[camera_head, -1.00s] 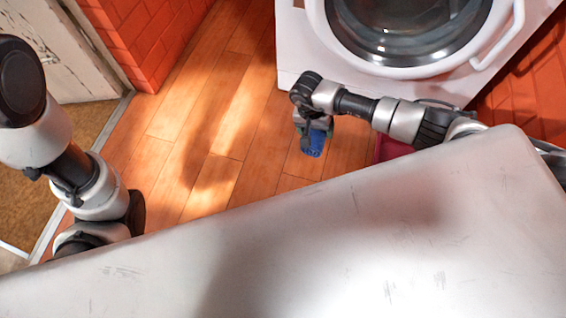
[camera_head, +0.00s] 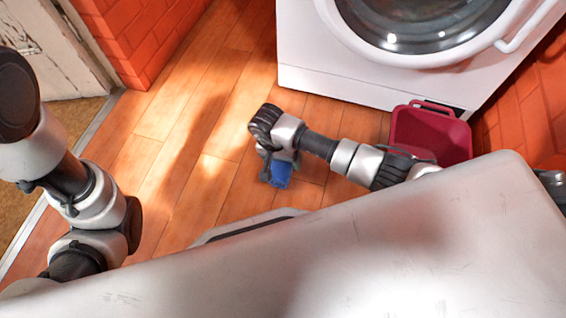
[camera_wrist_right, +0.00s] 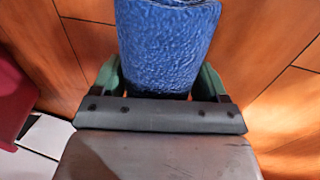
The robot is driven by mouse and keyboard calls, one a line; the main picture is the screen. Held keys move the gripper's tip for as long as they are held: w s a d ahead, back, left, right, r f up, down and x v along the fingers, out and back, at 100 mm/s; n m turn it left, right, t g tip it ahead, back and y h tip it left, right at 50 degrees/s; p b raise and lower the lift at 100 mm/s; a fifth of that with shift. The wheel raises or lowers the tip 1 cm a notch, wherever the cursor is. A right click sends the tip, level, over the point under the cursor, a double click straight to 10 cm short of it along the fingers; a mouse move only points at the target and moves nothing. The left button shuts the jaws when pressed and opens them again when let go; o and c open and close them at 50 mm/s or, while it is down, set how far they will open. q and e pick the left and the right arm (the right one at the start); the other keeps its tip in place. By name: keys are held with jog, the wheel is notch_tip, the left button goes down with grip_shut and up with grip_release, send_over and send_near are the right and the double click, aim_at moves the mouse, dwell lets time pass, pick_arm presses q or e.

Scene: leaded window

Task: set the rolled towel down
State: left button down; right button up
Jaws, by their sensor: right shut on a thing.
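The rolled towel (camera_head: 280,174) is blue and shows below my right gripper (camera_head: 275,166) in the head view. In the right wrist view the towel (camera_wrist_right: 168,45) is a textured blue roll between the two green fingers (camera_wrist_right: 160,80), and the gripper is shut on it. Its far end runs out of the top of that view. Wooden floor shows around and beyond the towel. I cannot tell how high it is above the floor. My left arm comes in at the left of the head view, but its gripper is not visible.
A white washing machine (camera_head: 300,60) stands at the back. A dark red bin (camera_head: 430,135) stands on the floor in front of it, right of the towel. Brick walls rise at left and right, with a worn white door (camera_head: 45,45) at far left. Wooden floor (camera_head: 190,120) left of the towel is clear.

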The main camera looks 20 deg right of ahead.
jog(key=shift+f, duration=0.15)
jog(key=o, duration=1)
jog(key=shift+c, duration=0.2)
jog(key=p+v, duration=0.9)
jog(key=v, duration=0.3)
